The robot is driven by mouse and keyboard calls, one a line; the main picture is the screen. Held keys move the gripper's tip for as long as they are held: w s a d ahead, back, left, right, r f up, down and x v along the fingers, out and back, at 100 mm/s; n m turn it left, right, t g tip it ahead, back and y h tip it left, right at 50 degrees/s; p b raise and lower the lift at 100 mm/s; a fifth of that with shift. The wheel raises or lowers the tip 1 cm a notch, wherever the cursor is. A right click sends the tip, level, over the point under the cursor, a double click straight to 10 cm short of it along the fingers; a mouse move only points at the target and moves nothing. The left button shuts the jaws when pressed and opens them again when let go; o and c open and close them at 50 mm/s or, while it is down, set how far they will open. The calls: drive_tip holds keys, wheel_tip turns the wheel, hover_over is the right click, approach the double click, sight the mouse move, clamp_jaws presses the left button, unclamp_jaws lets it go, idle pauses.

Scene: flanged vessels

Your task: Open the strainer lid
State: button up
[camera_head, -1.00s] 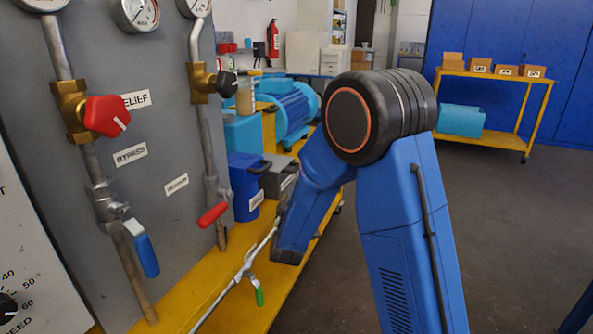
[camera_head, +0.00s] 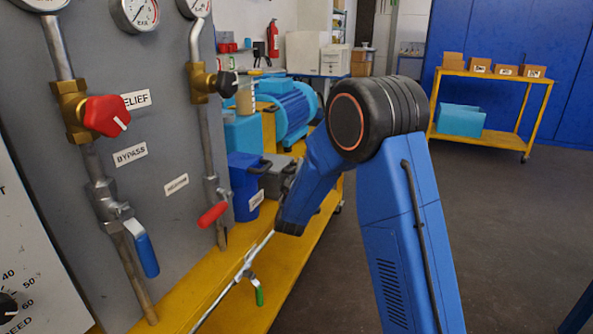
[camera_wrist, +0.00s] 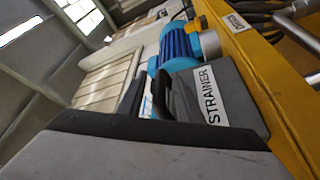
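The strainer is a grey box with a white STRAINER label (camera_wrist: 211,96) in the wrist view, and its dark grey body (camera_wrist: 240,92) lies just ahead of my gripper. In the head view the grey box (camera_head: 277,176) stands on the yellow bench behind a blue box, partly covered by my arm. My gripper (camera_wrist: 155,98) shows two dark finger shapes with a gap between them, close to the box. The lid handle is hard to tell apart from the dark fingers. In the head view my arm hides the fingers.
A blue motor (camera_head: 291,108) is behind. The grey panel (camera_head: 150,190) with pipes, valves and levers stands left. A thin pipe with a green-handled valve (camera_head: 259,296) runs along the yellow bench.

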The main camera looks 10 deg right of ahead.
clamp_jaws()
wheel_tip(320, 180, up, 7)
drive_tip(key=a+n+y, duration=0.1)
drive_tip(key=n, duration=0.2)
drive_tip(key=shift+w+g, duration=0.4)
drive_tip(key=shift+f, duration=0.1)
unclamp_jaws()
drive_tip(key=v, duration=1.7)
drive_tip(key=shift+s, duration=0.25)
drive_tip(key=shift+c, duration=0.4)
